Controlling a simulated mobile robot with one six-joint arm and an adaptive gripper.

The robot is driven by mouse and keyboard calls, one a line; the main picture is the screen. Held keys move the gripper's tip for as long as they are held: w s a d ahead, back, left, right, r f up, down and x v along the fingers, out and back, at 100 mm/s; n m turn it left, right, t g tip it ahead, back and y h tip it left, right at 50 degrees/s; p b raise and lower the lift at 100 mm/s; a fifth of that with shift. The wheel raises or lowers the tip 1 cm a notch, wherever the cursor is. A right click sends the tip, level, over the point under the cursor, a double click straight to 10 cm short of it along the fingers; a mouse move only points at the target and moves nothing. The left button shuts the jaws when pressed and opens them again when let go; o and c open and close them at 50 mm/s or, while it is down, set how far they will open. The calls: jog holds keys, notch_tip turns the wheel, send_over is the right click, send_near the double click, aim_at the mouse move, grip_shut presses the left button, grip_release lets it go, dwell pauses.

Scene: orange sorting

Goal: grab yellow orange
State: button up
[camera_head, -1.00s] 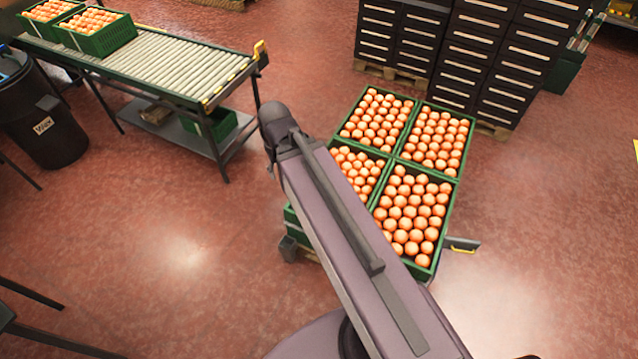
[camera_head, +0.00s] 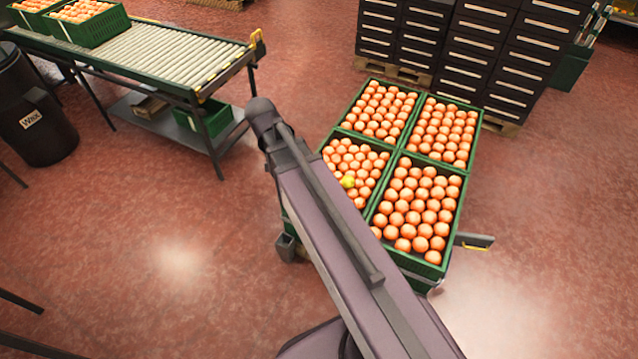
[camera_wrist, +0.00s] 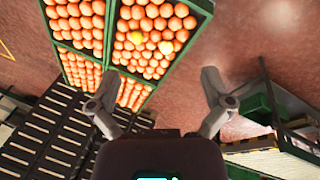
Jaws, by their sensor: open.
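A yellow orange (camera_head: 348,182) lies among the orange fruit in the near-left green crate (camera_head: 326,154), just right of my arm in the head view. In the wrist view a yellow fruit (camera_wrist: 136,37) shows in the upper crate, with a paler, bright fruit (camera_wrist: 166,47) close by. I cannot tell whether the paler one is a different colour or lit by glare. My gripper (camera_wrist: 160,82) is open and empty, its fingers wide apart. It is apart from the fruit, which lies above the fingers in the picture.
Several full green crates stand together on a low cart with a side handle (camera_head: 474,241). A roller conveyor (camera_head: 165,55) with crates is at upper left, beside a black bin (camera_head: 38,125). Stacked dark crates (camera_head: 460,50) stand behind.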

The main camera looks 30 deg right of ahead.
jog(key=w+d+f+m+h+b, duration=0.2)
jog(key=w+f+m+b, duration=0.3)
jog(key=f+b, duration=0.5)
jog(key=w+d+f+m+h+b, duration=0.2)
jog(key=w+f+m+h+b, duration=0.2)
jog(key=b, duration=1.1)
jog(key=w+d+f+m+h+b, duration=0.2)
jog(key=w+f+m+b, duration=0.4)
jog(key=w+f+b, duration=0.4)
notch_tip(320, 180, down, 6)
jog(key=shift+w+d+f+h+b, duration=0.15)
jog(key=shift+h+b, duration=0.25)
jog(key=shift+b, duration=0.9)
jog(key=shift+w+f+m+h+b, duration=0.3)
jog(key=shift+w+f+m+b, duration=0.3)
jog(key=shift+m+b, duration=0.35)
jog(key=shift+d, duration=0.1)
jog(key=b+x, duration=0.3)
jog(key=x, duration=0.4)
jog(key=shift+s+d+f+b, duration=0.2)
jog(key=shift+d+b, duration=0.05)
jog(key=shift+b, duration=0.15)
jog(key=shift+d+f, duration=0.15)
jog(key=shift+d, duration=0.3)
jog(key=shift+d, duration=0.1)
